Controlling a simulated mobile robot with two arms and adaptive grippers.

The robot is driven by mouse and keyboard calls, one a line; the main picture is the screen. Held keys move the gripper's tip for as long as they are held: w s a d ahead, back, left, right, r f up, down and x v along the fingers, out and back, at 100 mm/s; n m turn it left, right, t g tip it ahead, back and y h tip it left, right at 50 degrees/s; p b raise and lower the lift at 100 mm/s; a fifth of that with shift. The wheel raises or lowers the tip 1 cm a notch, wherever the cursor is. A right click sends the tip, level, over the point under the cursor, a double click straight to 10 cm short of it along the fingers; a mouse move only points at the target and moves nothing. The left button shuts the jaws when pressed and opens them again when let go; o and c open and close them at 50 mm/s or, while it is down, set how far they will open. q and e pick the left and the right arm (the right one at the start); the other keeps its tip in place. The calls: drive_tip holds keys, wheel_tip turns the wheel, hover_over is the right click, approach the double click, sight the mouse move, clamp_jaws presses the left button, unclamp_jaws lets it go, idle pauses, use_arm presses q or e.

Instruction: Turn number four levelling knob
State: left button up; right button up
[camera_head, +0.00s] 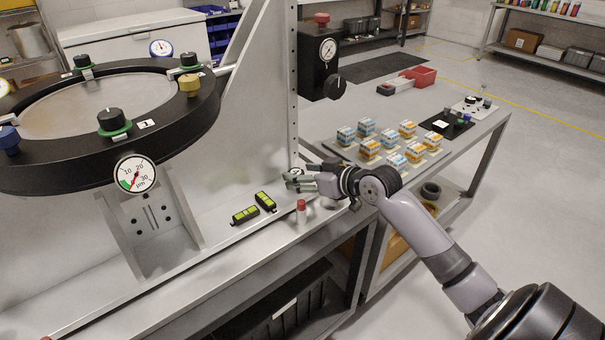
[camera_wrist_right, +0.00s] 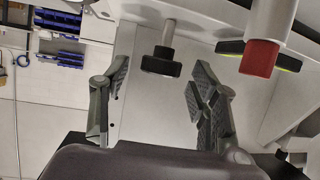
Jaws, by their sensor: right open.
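A black mirror fixture ring (camera_head: 205,112) stands at the left of the head view, with black knobs on green collars (camera_head: 112,121), a yellow knob (camera_head: 189,84) and a blue knob (camera_head: 9,139). I cannot read which is number four. My right gripper (camera_head: 290,181) is open and empty, beside the foot of the upright frame, right of the ring. In the right wrist view, a black knob on a grey shaft (camera_wrist_right: 161,64) shows beyond the open fingers (camera_wrist_right: 160,98), not touched by them. In the head view my gripper mostly hides that spot. My left gripper is out of view.
A red-capped bottle (camera_head: 301,211) stands close to my right gripper; its red cap (camera_wrist_right: 259,58) also shows in the wrist view.

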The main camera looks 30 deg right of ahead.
drive_tip(key=shift+w, duration=0.15)
drive_tip(key=c, duration=1.1)
drive_tip(key=m+h+p, duration=0.1)
drive_tip(key=p, duration=0.1)
drive_tip(key=m+h+p, duration=0.1)
drive_tip(key=p, duration=0.2)
drive_tip(key=a+m+h+p, duration=0.1)
drive_tip(key=p, duration=0.2)
drive_tip(key=shift+r+h, duration=0.25)
drive_tip(key=shift+h, duration=0.15)
drive_tip(key=shift+c, duration=0.2)
drive_tip(key=shift+f+m+h+p, duration=0.25)
drive_tip(key=shift+m+h+p, duration=0.45)
drive_tip(key=shift+m, duration=0.1)
drive_tip(key=o, duration=1.1)
drive_tip(key=shift+o, duration=0.2)
